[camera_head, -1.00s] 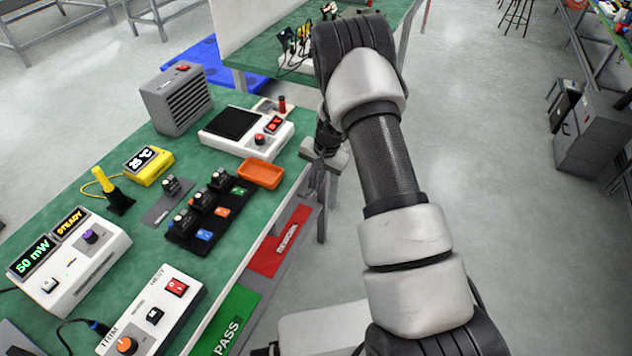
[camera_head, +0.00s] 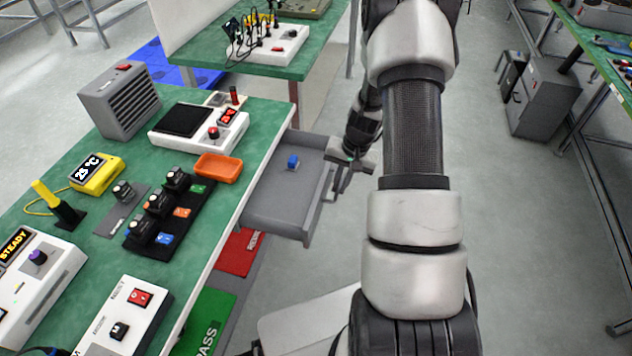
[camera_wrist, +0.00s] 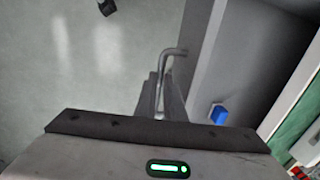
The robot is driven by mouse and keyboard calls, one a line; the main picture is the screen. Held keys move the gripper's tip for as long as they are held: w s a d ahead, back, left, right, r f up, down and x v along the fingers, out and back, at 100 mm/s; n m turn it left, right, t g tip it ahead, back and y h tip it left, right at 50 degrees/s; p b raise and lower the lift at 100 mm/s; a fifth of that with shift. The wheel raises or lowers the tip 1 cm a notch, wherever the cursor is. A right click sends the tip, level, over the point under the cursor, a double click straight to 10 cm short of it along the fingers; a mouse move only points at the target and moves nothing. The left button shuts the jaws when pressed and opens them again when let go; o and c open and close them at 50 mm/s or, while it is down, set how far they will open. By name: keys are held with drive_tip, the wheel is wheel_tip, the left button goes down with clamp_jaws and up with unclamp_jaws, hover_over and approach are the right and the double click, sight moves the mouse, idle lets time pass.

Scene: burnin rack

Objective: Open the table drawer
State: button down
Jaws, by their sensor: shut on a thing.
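The grey table drawer (camera_head: 270,205) is pulled well out from under the right edge of the green-topped table (camera_head: 225,105). A small blue block (camera_head: 293,161) lies inside it; the block also shows in the wrist view (camera_wrist: 218,114). My gripper (camera_head: 347,165) is at the drawer's front, shut on the drawer handle. In the wrist view the bar handle (camera_wrist: 172,52) runs up from between the finger area, beside the drawer front.
An orange tray (camera_head: 218,167), a white device with a dark plate (camera_head: 185,128) and a grey vented box (camera_head: 120,100) stand on the table. Open floor (camera_head: 490,250) lies to the right.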

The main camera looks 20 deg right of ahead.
drive_tip(key=s+d, duration=0.1)
drive_tip(key=d, duration=0.1)
drive_tip(key=s+d+b, duration=0.1)
drive_tip(key=s+d, duration=0.1)
drive_tip(key=shift+s+d, duration=0.1)
drive_tip(key=shift+d, duration=0.15)
drive_tip(key=c, duration=2.1)
unclamp_jaws()
drive_tip(key=shift+r, duration=0.15)
drive_tip(key=d+r+p, duration=0.1)
drive_tip(key=r, duration=0.4)
drive_tip(key=s+r+p, duration=0.1)
drive_tip(key=r, duration=0.5)
drive_tip(key=s+d+r+p, duration=0.1)
drive_tip(key=r, duration=0.5)
drive_tip(key=shift+d, duration=0.3)
drive_tip(key=shift+w, duration=0.1)
